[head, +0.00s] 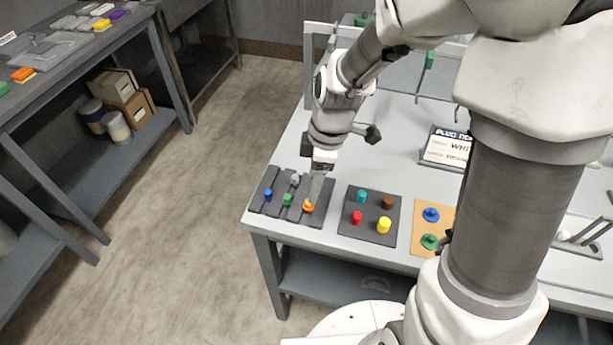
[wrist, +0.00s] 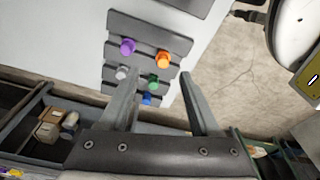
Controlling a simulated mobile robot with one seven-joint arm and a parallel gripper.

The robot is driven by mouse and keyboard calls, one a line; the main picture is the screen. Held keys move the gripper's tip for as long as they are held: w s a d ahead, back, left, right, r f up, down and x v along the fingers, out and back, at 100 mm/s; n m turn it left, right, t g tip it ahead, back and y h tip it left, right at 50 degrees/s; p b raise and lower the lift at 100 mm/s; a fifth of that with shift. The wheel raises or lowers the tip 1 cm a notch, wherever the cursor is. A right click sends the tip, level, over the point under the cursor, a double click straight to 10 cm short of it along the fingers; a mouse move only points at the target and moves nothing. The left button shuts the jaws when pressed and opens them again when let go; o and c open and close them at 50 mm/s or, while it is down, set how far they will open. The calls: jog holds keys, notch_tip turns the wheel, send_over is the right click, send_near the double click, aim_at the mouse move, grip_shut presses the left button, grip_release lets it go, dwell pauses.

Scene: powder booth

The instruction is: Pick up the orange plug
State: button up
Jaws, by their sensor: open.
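The orange plug (head: 308,206) stands on the dark stepped rack (head: 262,203) at the table's near left corner. In the wrist view the orange plug (wrist: 163,59) shows just beyond the fingertips, between the lines of the two fingers. My gripper (head: 319,188) is above the rack, close to the orange plug; in the wrist view its fingers (wrist: 158,76) are apart with nothing held. A green plug (wrist: 153,80), a grey plug (wrist: 122,72), a blue plug (wrist: 147,98) and a purple plug (wrist: 127,46) share the rack. The purple one is hidden in the head view.
Right of the rack is a dark board (head: 348,227) with teal, brown, red and yellow plugs. Beyond it is an orange board (head: 422,213) with blue and green knobs. A sign (head: 446,148) stands farther back. A side bench (head: 75,62) stands left across clear floor.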

aim_at(309, 206)
jog(key=shift+s+a+f, duration=0.1)
jog(key=shift+a+f, duration=0.05)
jog(key=shift+f, duration=0.85)
jog(key=shift+s+a+f, duration=0.1)
jog(key=shift+a+f, duration=0.05)
jog(key=shift+f, duration=0.9)
jog(key=shift+a+f, duration=0.15)
jog(key=shift+f, duration=0.85)
grip_shut()
